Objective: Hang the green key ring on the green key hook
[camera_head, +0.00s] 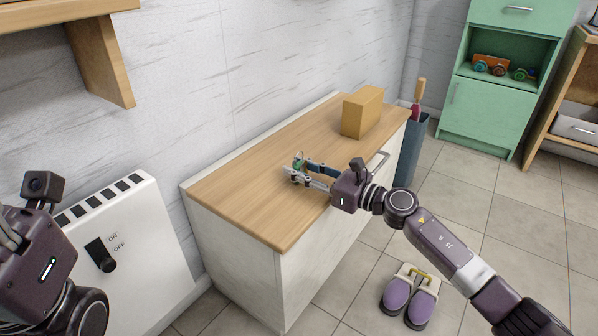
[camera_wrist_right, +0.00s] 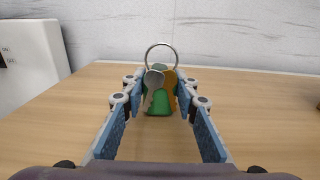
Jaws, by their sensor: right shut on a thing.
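The green key ring (camera_wrist_right: 158,104) is a steel loop with a green piece, a silver key and an orange-brown key. In the right wrist view it stands upright between the fingertips of my right gripper (camera_wrist_right: 159,91), which is shut on it. In the head view this gripper (camera_head: 294,173) is low over the wooden top of the white cabinet, and the key ring (camera_head: 298,160) shows small at its tips. My left gripper is at the lower left edge of the head view; its fingertips are cut off. I see no green key hook in either view.
A tan block (camera_head: 362,112) stands at the far end of the cabinet top (camera_head: 240,205). A white heater (camera_head: 135,245) is at left, with a wooden shelf (camera_head: 50,14) above. A blue-grey bin (camera_head: 411,150) and purple slippers (camera_head: 409,296) are on the floor. The near cabinet top is clear.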

